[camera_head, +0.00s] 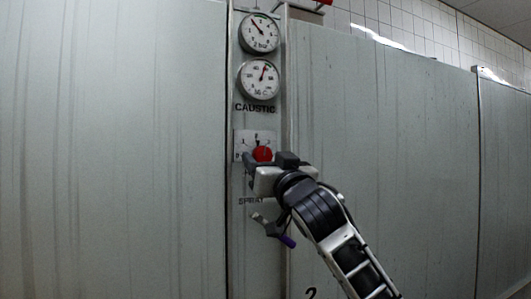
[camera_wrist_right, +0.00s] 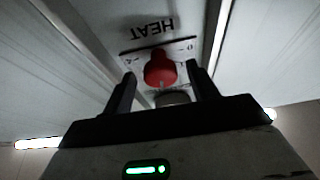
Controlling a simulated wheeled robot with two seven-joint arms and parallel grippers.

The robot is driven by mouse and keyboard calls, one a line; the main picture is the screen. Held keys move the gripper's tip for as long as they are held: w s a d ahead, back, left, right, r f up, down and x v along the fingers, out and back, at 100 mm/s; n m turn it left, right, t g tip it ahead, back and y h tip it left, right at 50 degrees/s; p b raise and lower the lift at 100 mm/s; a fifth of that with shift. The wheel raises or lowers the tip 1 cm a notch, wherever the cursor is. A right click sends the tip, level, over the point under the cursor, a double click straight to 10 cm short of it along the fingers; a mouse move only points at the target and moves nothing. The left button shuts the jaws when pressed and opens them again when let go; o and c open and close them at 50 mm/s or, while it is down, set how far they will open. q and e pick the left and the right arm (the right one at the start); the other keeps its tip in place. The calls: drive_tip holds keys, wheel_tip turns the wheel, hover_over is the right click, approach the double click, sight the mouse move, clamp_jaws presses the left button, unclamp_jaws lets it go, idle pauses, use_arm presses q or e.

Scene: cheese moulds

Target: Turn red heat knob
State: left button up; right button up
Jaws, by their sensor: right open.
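The red heat knob (camera_head: 262,154) sits on a small white dial plate (camera_head: 241,140) in the narrow panel strip. In the right wrist view the red knob (camera_wrist_right: 160,69) shows below the upside-down word HEAT on its plate (camera_wrist_right: 178,46). My right gripper (camera_head: 264,164) is at the knob in the head view. In the wrist view its two dark fingers (camera_wrist_right: 163,82) are spread apart, one on each side of the knob, with gaps visible. I cannot tell how deep the knob lies between them. My left gripper is not in view.
Two round gauges (camera_head: 259,33) and (camera_head: 259,79) are above the knob, with the label CAUSTIC under the lower one. Large grey panels (camera_head: 120,150) flank the strip.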

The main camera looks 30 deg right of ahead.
drive_tip(key=shift+w+r, duration=0.1)
drive_tip(key=shift+w, duration=0.15)
drive_tip(key=c, duration=1)
drive_tip(key=shift+n+y, duration=0.4)
drive_tip(key=shift+n, duration=0.6)
drive_tip(key=o, duration=1)
drive_tip(key=shift+s, duration=0.1)
